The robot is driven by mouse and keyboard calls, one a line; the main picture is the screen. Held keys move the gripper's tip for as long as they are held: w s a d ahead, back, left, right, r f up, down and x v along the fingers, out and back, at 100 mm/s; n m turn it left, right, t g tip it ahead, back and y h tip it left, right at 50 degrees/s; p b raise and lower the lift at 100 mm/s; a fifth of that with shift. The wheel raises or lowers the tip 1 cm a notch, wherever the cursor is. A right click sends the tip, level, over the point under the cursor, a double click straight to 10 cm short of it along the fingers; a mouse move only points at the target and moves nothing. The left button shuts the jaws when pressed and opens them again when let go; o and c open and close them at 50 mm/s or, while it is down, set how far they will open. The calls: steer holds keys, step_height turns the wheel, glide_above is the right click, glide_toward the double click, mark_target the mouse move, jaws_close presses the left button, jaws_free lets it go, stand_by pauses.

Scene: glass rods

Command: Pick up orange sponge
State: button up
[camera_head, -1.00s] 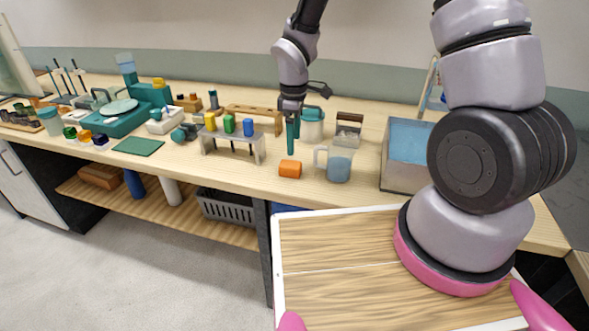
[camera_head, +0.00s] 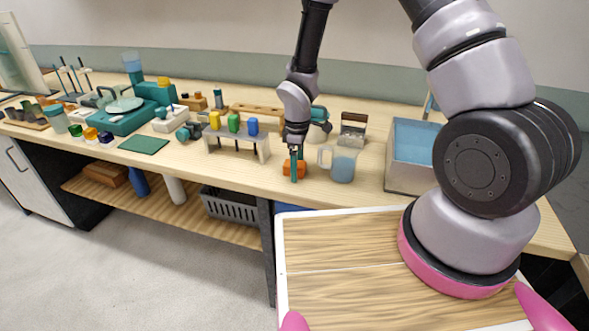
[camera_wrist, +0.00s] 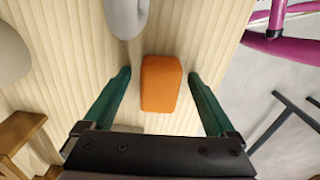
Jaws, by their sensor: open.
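The orange sponge (camera_wrist: 161,83) lies on the wooden bench, between the two green fingers of my open gripper (camera_wrist: 160,88) in the wrist view. Whether the fingertips touch the bench cannot be told.
A small rack with coloured blocks (camera_head: 262,147) is to the left. A grey tub (camera_head: 388,170) is farther right. The bench's front edge (camera_head: 245,178) is close to the sponge.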

steer(key=c, duration=1.4)
step_height(320, 180, up, 10)
